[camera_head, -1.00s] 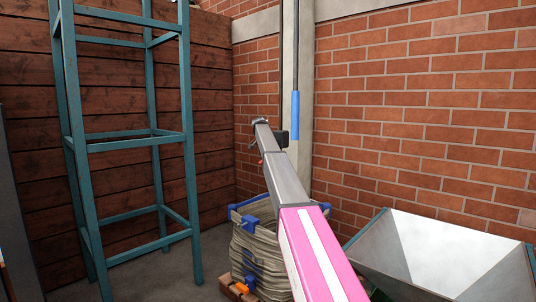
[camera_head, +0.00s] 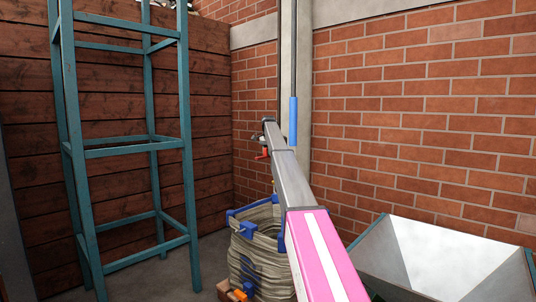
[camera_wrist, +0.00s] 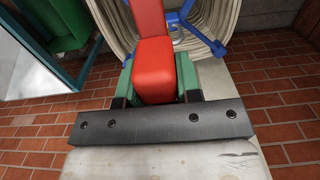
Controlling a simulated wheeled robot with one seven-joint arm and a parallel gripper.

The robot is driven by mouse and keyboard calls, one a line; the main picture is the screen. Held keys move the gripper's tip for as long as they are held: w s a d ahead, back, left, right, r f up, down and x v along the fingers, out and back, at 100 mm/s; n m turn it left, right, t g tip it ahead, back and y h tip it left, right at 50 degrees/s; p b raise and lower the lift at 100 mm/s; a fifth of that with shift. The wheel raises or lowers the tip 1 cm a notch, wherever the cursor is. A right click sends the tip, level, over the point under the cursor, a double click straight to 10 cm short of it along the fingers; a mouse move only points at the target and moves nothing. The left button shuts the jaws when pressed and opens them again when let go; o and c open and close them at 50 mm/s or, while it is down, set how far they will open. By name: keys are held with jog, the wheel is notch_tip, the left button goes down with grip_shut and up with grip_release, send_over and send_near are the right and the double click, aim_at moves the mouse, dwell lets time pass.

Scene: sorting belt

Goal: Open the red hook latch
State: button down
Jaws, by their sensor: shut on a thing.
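My gripper (camera_wrist: 156,82) shows in the wrist view with its green finger pads on either side of a red block-like piece, which I take to be the red hook latch (camera_wrist: 154,68). The fingers are shut on it. The red piece extends away toward the top of the picture, and its far end is cut off. In the head view a small red part (camera_head: 262,155) shows at the far end of my arm. My fingers are too small to make out there, and what the latch is fixed to is not clear.
A pale ribbed sack with a blue frame (camera_head: 232,213) stands below my arm. A blue handle (camera_head: 293,121) hangs by a grey post. A teal frame (camera_head: 188,150) stands left and a metal hopper (camera_head: 375,232) right. Brick wall (camera_head: 430,120) lies behind.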

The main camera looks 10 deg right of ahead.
jog(key=c, duration=0.8)
grip_release()
notch_tip(320, 180, up, 11)
jog(key=shift+d+f, duration=0.1)
jog(key=shift+f, duration=0.05)
